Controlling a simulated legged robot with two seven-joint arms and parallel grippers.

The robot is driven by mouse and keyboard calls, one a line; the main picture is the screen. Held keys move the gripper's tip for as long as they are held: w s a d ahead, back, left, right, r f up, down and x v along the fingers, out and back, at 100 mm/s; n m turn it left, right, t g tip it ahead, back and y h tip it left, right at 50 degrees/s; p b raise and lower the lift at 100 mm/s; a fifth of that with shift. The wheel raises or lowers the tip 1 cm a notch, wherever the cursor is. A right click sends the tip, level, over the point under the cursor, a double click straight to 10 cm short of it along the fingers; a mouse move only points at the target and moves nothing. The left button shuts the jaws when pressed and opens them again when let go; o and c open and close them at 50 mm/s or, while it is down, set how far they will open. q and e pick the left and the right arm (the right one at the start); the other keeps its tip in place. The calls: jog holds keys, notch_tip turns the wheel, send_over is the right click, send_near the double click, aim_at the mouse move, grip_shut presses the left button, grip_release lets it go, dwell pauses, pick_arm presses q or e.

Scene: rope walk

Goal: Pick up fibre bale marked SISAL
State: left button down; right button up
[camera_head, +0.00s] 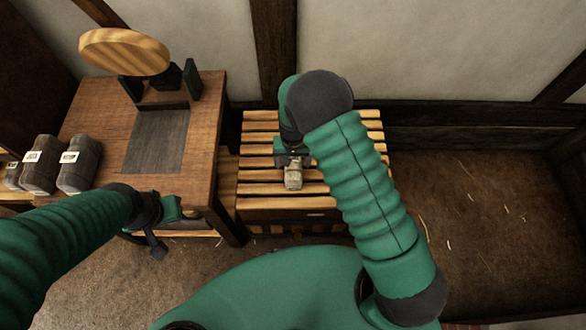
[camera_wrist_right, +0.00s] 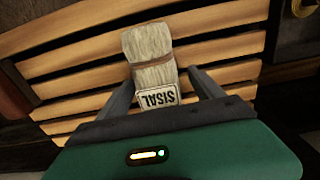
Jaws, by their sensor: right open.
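The fibre bale marked SISAL (camera_head: 293,177) is a small pale bundle on a slatted wooden rack (camera_head: 258,189) in the middle of the head view. In the right wrist view the bale (camera_wrist_right: 149,57) has a brown band and a white SISAL label, upside down in the picture. My right gripper (camera_wrist_right: 166,88) is open, with one finger on each side of the bale's label end. Whether the fingers touch it, I cannot tell. My left gripper (camera_head: 160,232) is beside the wooden table's front edge, away from the bale; its jaws are too unclear to judge.
A wall stands behind the rack. At right is a dark-floored area (camera_head: 490,210) with scattered straw.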

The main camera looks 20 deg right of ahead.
jog(key=shift+f, duration=0.8)
jog(key=shift+d+r, duration=0.1)
jog(key=shift+c, duration=0.8)
grip_shut()
jog(key=shift+r, duration=0.1)
